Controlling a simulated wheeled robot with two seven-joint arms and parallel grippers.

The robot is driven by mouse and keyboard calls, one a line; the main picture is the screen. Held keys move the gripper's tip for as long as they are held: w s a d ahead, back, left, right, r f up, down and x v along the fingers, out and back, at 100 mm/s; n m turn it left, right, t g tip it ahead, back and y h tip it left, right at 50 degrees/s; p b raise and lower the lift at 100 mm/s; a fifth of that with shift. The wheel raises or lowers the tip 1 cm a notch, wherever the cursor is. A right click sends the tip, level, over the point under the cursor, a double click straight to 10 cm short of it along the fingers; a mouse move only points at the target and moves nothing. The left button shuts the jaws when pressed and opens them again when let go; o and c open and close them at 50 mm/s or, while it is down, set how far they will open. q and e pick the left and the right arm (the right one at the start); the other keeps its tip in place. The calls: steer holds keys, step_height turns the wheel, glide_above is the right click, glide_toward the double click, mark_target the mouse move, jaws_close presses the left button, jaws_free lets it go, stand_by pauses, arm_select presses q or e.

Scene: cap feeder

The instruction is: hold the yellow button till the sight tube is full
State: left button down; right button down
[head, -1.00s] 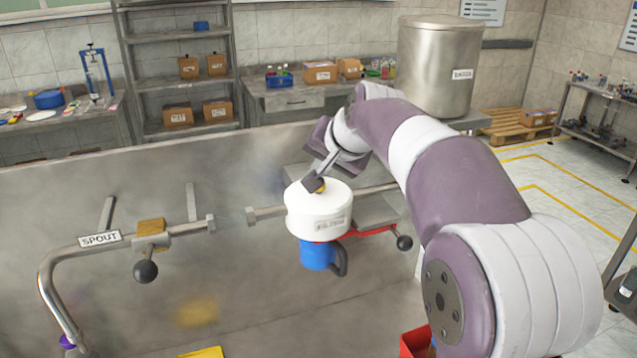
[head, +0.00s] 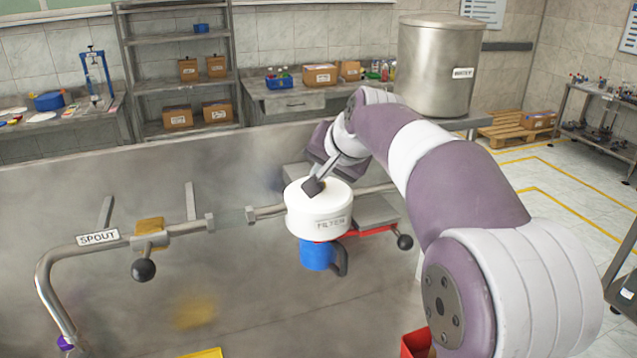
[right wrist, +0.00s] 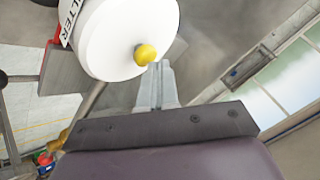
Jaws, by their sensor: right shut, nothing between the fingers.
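The white round filter housing (head: 318,222), labelled FILTER, is mounted on the pipe in the middle of the head view. The yellow button (right wrist: 146,54) stands on its flat white face in the right wrist view; in the head view the finger hides it. My right gripper (head: 313,186) is shut and empty, its tip over the housing's top. In the right wrist view its fingertips (right wrist: 158,66) are right beside the button; I cannot tell whether they touch it. I cannot pick out a sight tube. My left gripper is not in view.
A blue part with a dark handle (head: 318,256) hangs under the housing. A red lever with a black ball knob (head: 404,242) is to its right. The SPOUT pipe (head: 50,290) and another black knob (head: 143,270) are at left. A steel drum (head: 436,65) stands behind my right arm.

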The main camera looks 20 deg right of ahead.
steer(key=shift+f, duration=0.35)
stand_by(1.3)
steer(key=shift+r+p, duration=0.55)
steer(key=shift+r, duration=0.35)
step_height(320, 180, up, 5)
steer(key=p, duration=0.4)
steer(key=shift+r+p, duration=0.1)
steer(key=shift+p, duration=0.2)
